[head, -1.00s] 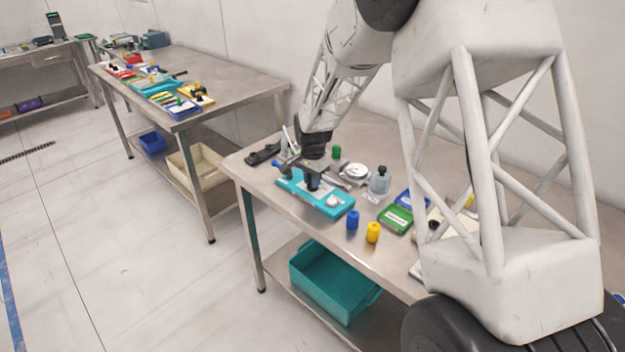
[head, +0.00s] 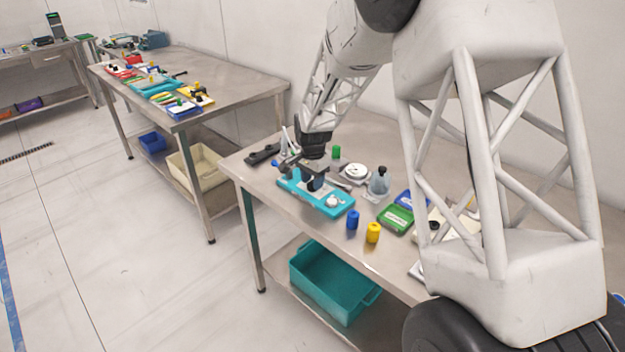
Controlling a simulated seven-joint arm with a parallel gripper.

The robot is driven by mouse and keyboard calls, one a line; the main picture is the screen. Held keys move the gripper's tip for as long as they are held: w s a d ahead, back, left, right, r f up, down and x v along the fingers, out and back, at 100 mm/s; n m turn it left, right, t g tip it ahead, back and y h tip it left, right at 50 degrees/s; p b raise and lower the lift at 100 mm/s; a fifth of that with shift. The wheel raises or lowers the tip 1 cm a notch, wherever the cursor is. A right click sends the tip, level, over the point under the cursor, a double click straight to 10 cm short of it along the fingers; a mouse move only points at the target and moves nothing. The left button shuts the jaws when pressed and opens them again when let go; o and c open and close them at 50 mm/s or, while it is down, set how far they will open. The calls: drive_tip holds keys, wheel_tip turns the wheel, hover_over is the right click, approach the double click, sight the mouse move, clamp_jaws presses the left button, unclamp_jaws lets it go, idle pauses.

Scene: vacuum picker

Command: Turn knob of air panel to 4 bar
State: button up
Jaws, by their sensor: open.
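The air panel appears to be the teal flat board (head: 339,208) on the near steel table. A black knob-like part (head: 315,184) stands on it, partly hidden by my gripper. A small round white part, perhaps a gauge (head: 332,201), sits near the board's right end; its reading is too small to tell. My gripper (head: 312,174) points down over the board, close to the black part. It is open. I cannot tell whether its fingers touch the black part or surround it.
A dark tool (head: 264,153) lies behind left.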

drive_tip(key=shift+r, duration=0.1)
drive_tip(key=shift+r, duration=3.8)
